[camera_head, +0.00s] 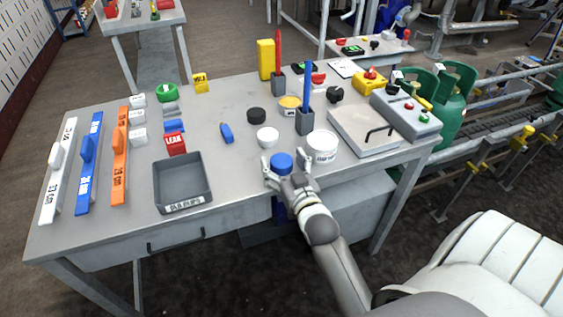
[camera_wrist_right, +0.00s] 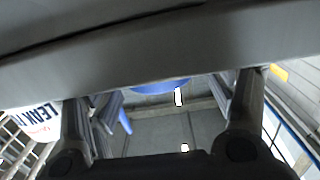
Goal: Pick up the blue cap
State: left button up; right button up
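The blue cap (camera_head: 281,162) is at the front edge of the table, just beyond my right gripper (camera_head: 285,181). The gripper's fingers are spread, one on each side of the cap's near side, and I see no grip on it. In the right wrist view the fingers of the right gripper (camera_wrist_right: 158,118) stand wide apart. A blue curved piece, likely the cap (camera_wrist_right: 160,87), shows between them, mostly hidden behind a grey band. My left gripper is not in view.
A grey bin (camera_head: 183,206) is to the left. A pen holder (camera_head: 305,121) with a blue marker stands farther back.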

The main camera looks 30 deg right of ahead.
jog(key=c, duration=0.7)
jog(key=shift+c, duration=0.2)
jog(key=shift+r, duration=0.15)
